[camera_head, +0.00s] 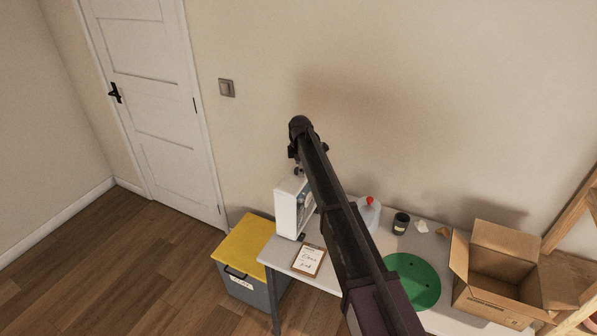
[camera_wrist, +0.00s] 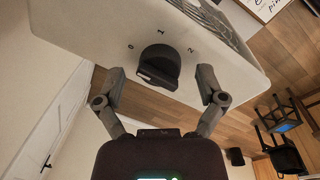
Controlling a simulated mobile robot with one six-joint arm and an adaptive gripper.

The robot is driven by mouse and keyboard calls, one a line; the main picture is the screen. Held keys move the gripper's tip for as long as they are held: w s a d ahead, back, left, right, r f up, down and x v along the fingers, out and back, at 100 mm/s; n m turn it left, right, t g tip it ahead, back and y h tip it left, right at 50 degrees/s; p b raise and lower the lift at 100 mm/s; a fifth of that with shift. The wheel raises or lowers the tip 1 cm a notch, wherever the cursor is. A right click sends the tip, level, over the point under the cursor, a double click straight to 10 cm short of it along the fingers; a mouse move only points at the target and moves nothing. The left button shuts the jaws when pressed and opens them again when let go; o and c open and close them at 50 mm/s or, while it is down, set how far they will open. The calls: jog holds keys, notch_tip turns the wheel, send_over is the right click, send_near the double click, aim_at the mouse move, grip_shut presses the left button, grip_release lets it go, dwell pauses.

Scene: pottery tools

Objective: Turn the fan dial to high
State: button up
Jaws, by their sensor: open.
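The fan (camera_head: 287,213) is a white box-shaped unit on the left end of the table, partly hidden behind my arm. In the wrist view its white panel (camera_wrist: 95,30) carries a black dial (camera_wrist: 158,64) with the marks 0, 1 and 2 around it. I cannot tell for sure which mark the dial points at. My gripper (camera_wrist: 160,76) is open, with one finger on each side of the dial and a gap on both sides. In the head view my gripper is mostly hidden by the arm near the fan.
A clipboard (camera_head: 308,261) lies in front of the fan. A jug with a red cap (camera_head: 369,213), a dark cup (camera_head: 401,223), a green disc (camera_head: 412,280) and an open cardboard box (camera_head: 497,305) stand to the right. A yellow-lidded bin (camera_head: 246,241) is left of the table.

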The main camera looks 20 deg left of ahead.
dwell(0.3)
jog(key=c, duration=1.1)
jog(key=shift+c, duration=0.2)
